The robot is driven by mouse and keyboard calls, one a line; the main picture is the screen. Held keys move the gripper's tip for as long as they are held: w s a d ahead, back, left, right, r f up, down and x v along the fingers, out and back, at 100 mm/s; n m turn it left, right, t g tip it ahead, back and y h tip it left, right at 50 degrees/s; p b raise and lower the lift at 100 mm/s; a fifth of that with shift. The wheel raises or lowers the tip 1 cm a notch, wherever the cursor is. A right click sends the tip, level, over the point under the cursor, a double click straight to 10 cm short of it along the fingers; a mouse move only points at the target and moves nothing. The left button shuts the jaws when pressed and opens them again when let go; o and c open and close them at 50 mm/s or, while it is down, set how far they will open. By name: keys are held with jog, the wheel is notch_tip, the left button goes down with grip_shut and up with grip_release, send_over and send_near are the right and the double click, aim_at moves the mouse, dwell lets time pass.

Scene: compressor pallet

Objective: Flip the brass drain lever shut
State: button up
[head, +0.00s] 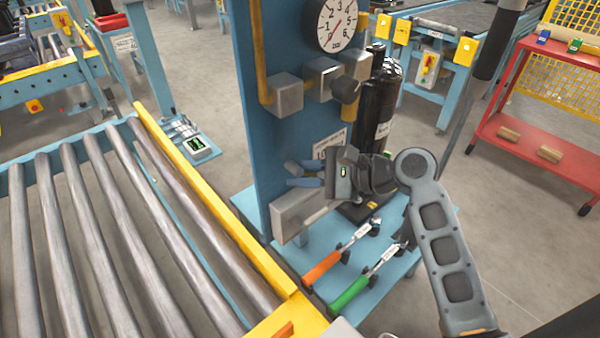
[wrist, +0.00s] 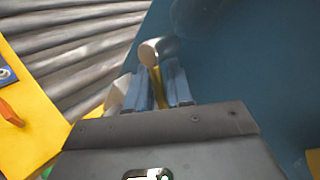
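The brass drain lever (wrist: 157,80) shows in the wrist view as a narrow yellow strip with a rounded, paler end at its top. My gripper (wrist: 159,84) has its two blue fingers on either side of the strip, which fills the narrow gap between them. In the head view my gripper (head: 296,175) reaches in from the right, close in front of the blue panel (head: 262,130) and just above a grey metal block (head: 303,212). The lever is hidden in the head view.
Below stand an orange-handled lever (head: 322,268) and a green-handled lever (head: 350,293) on the pallet. A black cylinder (head: 378,105) stands behind my gripper. A roller conveyor (head: 90,230) with a yellow rail lies left. A gauge (head: 337,24) and smaller metal blocks are above.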

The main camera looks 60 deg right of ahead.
jog(key=shift+w, duration=0.15)
jog(key=shift+c, duration=0.2)
grip_shut()
